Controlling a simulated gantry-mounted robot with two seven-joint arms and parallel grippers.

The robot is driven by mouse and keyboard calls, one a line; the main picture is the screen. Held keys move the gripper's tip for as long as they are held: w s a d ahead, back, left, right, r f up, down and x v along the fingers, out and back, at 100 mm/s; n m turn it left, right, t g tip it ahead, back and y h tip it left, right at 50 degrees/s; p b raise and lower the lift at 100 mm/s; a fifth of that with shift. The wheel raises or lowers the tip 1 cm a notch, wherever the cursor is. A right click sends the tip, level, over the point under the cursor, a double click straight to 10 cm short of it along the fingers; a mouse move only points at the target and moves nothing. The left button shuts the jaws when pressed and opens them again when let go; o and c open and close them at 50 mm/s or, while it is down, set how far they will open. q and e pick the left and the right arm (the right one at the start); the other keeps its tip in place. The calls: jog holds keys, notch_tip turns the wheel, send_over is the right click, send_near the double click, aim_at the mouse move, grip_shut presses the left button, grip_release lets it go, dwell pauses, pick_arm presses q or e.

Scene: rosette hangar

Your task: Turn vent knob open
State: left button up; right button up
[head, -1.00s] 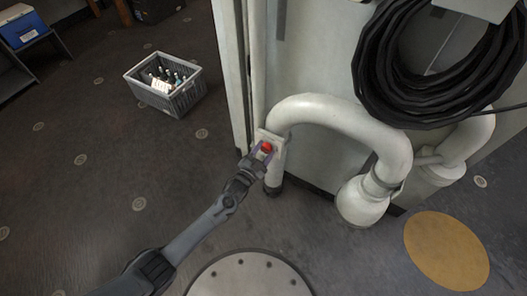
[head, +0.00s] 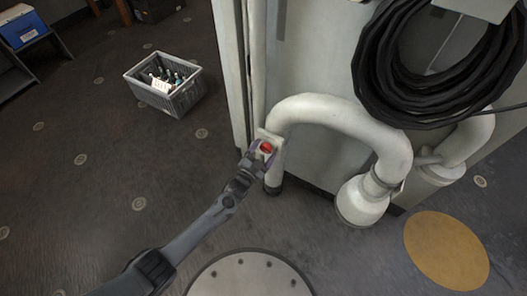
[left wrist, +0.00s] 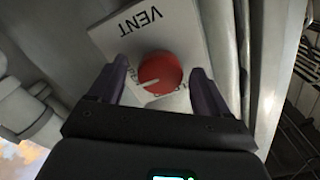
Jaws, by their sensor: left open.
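The red vent knob (head: 266,147) sits on a small pale plate on the white pipe beside the cabinet. In the left wrist view the round red knob (left wrist: 160,73) has a white pointer line toward its lower left, and the plate (left wrist: 140,28) reads "VENT", upside down. Other lettering beside the knob is partly hidden. My left gripper (head: 262,152) is at the knob. In the left wrist view its two purple fingers (left wrist: 158,88) stand open on either side of the knob, with a gap on each side. My right gripper is not in view.
A thick white curved pipe (head: 340,113) runs right from the plate. A black hose coil (head: 400,75) hangs on the cabinet. A grey crate (head: 145,91) with bottles stands on the floor at the upper left. Open floor lies left of my arm.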

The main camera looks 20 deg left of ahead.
pick_arm(q)
jog(key=shift+s+a+r+p, duration=0.1)
jog(key=shift+s+a+p, duration=0.05)
jog(key=shift+s+p, duration=0.45)
jog(key=s+a+p, duration=0.1)
jog(key=s+p, duration=0.2)
jog(key=s, duration=0.6)
jog(key=shift+s+a+p, duration=0.2)
jog(key=shift+a+p, duration=0.05)
jog(key=shift+p, duration=0.05)
